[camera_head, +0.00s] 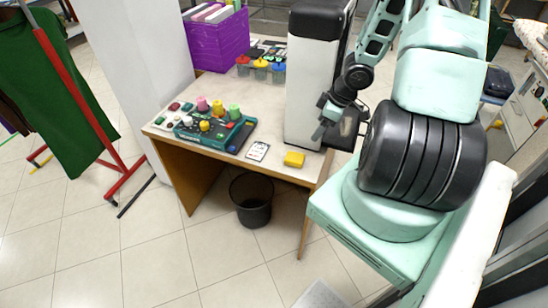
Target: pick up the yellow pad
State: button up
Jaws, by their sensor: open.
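The yellow pad (294,159) is a small block lying flat near the front right edge of the wooden table (270,128). My gripper (322,130) is above and a little to the right of the pad, in front of the white and black machine. It is open and apart from the pad. Its fingers are small in this view, and nothing shows between them. The pad is fully in view.
A white card (257,151) lies left of the pad. A teal tray (207,131) with thread spools is further left. A white and black machine (305,85) stands behind. A purple crate (218,42) is at the back. A dark bin (251,201) stands below the table.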

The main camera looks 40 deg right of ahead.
jog(key=b, duration=0.9)
send_over(296, 157)
jog(key=s+d, duration=0.1)
jog(key=s, duration=0.2)
jog(key=shift+y, duration=0.3)
notch_tip(296, 157, down, 11)
jog(key=shift+d+f, duration=0.1)
jog(key=shift+d, duration=0.05)
jog(key=shift+w+b+x, duration=0.25)
jog(key=shift+b+x, duration=0.6)
jog(key=shift+x, duration=0.6)
jog(key=shift+w+b+x, duration=0.2)
jog(key=shift+b+x, duration=0.65)
jog(key=shift+x, duration=0.6)
jog(key=shift+c, duration=0.3)
jog(key=shift+r, duration=0.25)
jog(key=c, duration=1)
